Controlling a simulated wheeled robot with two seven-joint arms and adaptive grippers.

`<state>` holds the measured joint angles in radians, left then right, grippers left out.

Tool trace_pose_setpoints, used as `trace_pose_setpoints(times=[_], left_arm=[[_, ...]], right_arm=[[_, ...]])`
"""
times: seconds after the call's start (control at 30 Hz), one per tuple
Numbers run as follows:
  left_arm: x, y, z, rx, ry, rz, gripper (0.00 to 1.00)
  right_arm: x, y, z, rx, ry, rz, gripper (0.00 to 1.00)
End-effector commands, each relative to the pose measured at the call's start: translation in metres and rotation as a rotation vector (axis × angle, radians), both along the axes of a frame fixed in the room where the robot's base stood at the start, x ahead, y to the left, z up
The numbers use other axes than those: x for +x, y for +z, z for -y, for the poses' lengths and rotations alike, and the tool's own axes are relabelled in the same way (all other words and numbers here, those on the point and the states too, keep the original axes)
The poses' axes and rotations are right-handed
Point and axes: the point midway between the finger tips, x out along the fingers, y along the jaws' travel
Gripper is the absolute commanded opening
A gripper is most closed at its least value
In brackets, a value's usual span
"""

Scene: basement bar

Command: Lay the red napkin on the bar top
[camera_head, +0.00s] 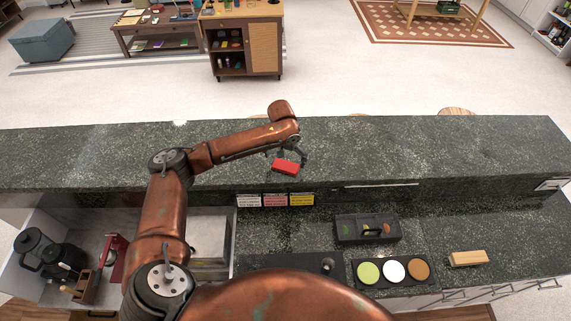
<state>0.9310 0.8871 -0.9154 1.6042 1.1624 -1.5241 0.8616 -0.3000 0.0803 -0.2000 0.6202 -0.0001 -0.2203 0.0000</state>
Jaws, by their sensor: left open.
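The red napkin (285,167) is a small folded red block. It shows against the green-black stone bar top (420,150), near the middle of its length and toward its near edge. My left gripper (290,156) is directly above the napkin, with its dark fingers open around or just over its far side. The napkin appears to rest on the bar top, but I cannot tell whether a finger still touches it. My right gripper is not in view.
The lower counter holds a black caddy (368,228), a tray with green, white and brown discs (394,271) and a wooden block (468,258). Small white, pink and yellow packets (275,200) stand below the bar edge. A coffee maker (45,252) is at left. The bar top right of the napkin is clear.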

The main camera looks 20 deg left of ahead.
Motion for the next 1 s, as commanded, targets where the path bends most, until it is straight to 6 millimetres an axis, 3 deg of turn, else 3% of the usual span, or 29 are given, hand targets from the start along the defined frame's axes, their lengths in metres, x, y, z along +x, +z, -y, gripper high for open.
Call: trace_pose_setpoints(times=[0.2, 0.43, 0.6, 1.0], left_arm=[[-0.005, 0.046, 0.001, -0.002, -0.001, 0.004, 0.96], [-0.009, 0.081, 0.0, 0.0, 0.0, 0.002, 0.96], [-0.011, 0.091, 0.001, 0.0, 0.0, 0.0, 0.96], [-0.005, 0.091, -0.004, -0.018, 0.029, 0.023, 0.96]], right_arm=[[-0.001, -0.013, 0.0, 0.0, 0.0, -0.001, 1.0], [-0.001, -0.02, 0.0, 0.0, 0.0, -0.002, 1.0], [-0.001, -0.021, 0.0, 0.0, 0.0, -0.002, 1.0], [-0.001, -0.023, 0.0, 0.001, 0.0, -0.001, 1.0]])
